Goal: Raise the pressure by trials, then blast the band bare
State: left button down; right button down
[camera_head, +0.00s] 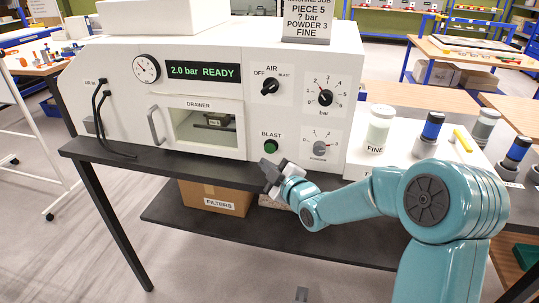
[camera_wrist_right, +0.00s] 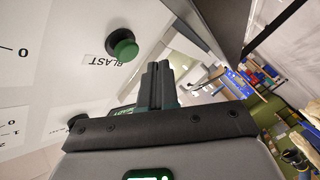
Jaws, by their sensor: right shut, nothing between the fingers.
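The white blasting cabinet (camera_head: 210,70) stands on a dark bench, its display (camera_head: 203,72) reading "2.0 bar READY". The bar knob (camera_head: 325,97), the AIR knob (camera_head: 270,87) and the lower numbered knob (camera_head: 320,148) are on its front. The green BLAST button (camera_head: 270,146) also shows in the right wrist view (camera_wrist_right: 122,46). The drawer (camera_head: 205,128) looks closed; a dark labelled piece shows behind its window. My right gripper (camera_head: 268,172) is shut and empty, just below the BLAST button and apart from it; its fingers show in the wrist view (camera_wrist_right: 158,84). My left gripper is out of view.
A FINE jar (camera_head: 379,130) and blue-banded containers (camera_head: 428,133) stand to the right. A FILTERS box (camera_head: 215,197) sits on the shelf below. A gauge (camera_head: 146,69) is at upper left.

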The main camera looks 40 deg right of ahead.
jog(key=shift+s+a+r+b, duration=0.15)
jog(key=shift+s+a+b, duration=0.1)
jog(key=shift+s+a, duration=0.25)
jog(key=shift+s+a+r+b, duration=0.15)
jog(key=shift+s+a+b, duration=0.1)
jog(key=shift+s+a, duration=0.25)
jog(key=shift+w, duration=0.1)
jog(key=shift+a+r, duration=0.1)
jog(key=shift+r, duration=0.05)
dwell(1.5)
